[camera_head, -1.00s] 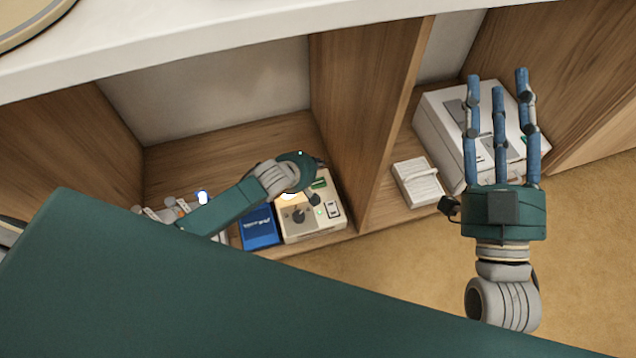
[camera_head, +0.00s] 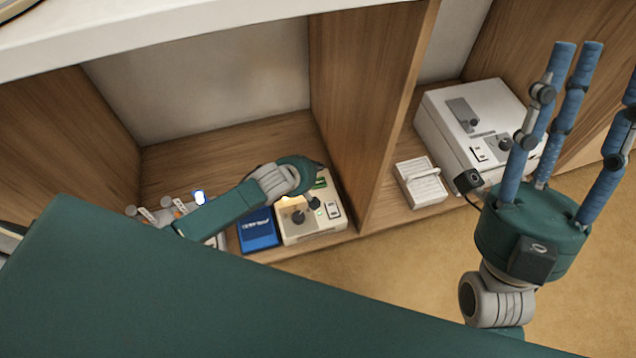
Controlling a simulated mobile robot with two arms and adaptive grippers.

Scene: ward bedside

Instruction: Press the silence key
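A beige bedside device (camera_head: 322,230) sits at the front of the left shelf bay. Its top has dark knobs, a small green display and a pale switch panel. I cannot make out which part is the silence key. A green arm section with a grey ribbed joint, apparently mine, ends in a rounded green part (camera_head: 297,172) over the device's back edge. It hides part of the device, and no fingers show there. I cannot tell whether it touches.
A blue box (camera_head: 258,229) stands left of the device, with small bottle-like things further left. A wooden divider (camera_head: 362,120) separates the bays. The right bay holds a white machine (camera_head: 440,125) and a small white ribbed box (camera_head: 420,182). Bare floor (camera_head: 400,270) lies in front.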

